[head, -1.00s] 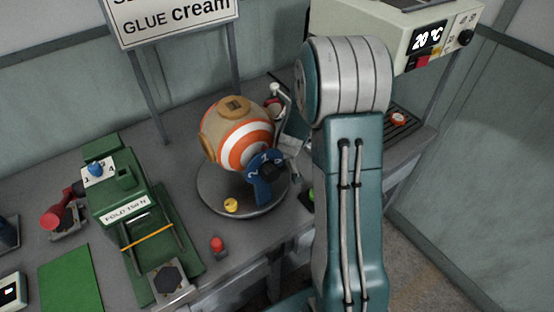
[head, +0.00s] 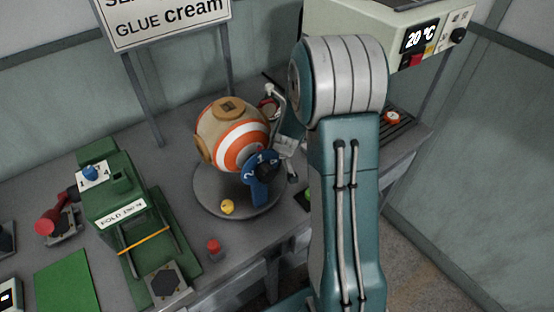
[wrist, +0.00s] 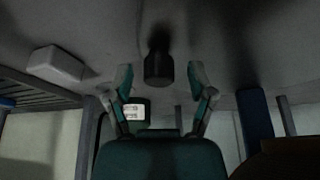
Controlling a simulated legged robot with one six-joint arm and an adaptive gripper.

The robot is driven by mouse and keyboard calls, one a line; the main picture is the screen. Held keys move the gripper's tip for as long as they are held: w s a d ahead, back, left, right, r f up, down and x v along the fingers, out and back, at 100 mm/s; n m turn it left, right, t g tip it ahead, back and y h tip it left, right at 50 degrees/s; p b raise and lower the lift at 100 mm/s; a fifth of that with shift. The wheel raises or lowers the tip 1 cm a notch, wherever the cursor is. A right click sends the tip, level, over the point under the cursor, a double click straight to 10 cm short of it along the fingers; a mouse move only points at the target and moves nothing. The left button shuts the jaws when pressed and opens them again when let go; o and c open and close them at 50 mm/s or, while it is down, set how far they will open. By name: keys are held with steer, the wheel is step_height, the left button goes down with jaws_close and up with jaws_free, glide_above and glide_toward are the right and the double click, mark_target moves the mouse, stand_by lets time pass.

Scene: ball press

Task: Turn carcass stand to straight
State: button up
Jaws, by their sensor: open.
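The stand (head: 205,197) is a round grey disc on the workbench in the head view. A ball-shaped carcass (head: 233,138) with orange and white rings sits on it. A blue numbered piece (head: 259,184) is at the front right of the carcass, and a small yellow knob (head: 227,207) is at the disc's front edge. My gripper (wrist: 160,82) is open in the wrist view, its fingers apart. A dark cylindrical knob (wrist: 158,68) shows between them; I cannot tell its distance. In the head view my arm hides most of the gripper, right of the stand.
A green press (head: 120,200) stands left of the stand, with a red button (head: 213,246) in front. A grey machine with a 20 °C display (head: 420,36) is at the upper right. A glue cream sign (head: 165,22) stands behind. A white block (wrist: 55,65) shows in the wrist view.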

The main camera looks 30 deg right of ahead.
steer(key=v, duration=1.1)
steer(key=shift+r, duration=0.2)
steer(key=shift+s, duration=0.2)
